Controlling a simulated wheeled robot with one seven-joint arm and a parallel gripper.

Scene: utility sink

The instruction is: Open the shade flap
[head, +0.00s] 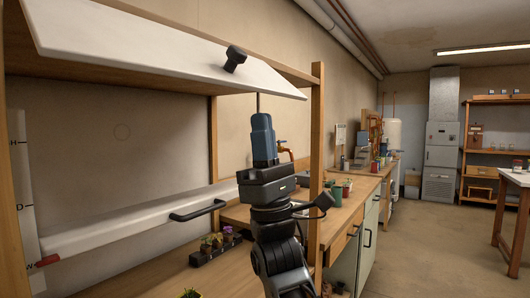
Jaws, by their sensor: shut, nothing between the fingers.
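The shade flap appears to be the white panel (130,45) along the top of the wooden frame. It is tilted, with its front edge hanging out below the top rail. A black knob (235,58) sits on its face near the right end. My gripper (262,118) points upward below the flap's right end, in front of the right post area. Its blue fingers are shut and empty. In this view the fingertips are below and right of the knob, apart from it. The depth between them is hard to tell.
A white bar (120,226) with a black handle (198,210) crosses the frame lower down. A lettered scale (22,190) with a red pointer (46,261) is at left. A wooden post (317,150) stands right of my gripper. Seedlings (215,243) sit on the bench.

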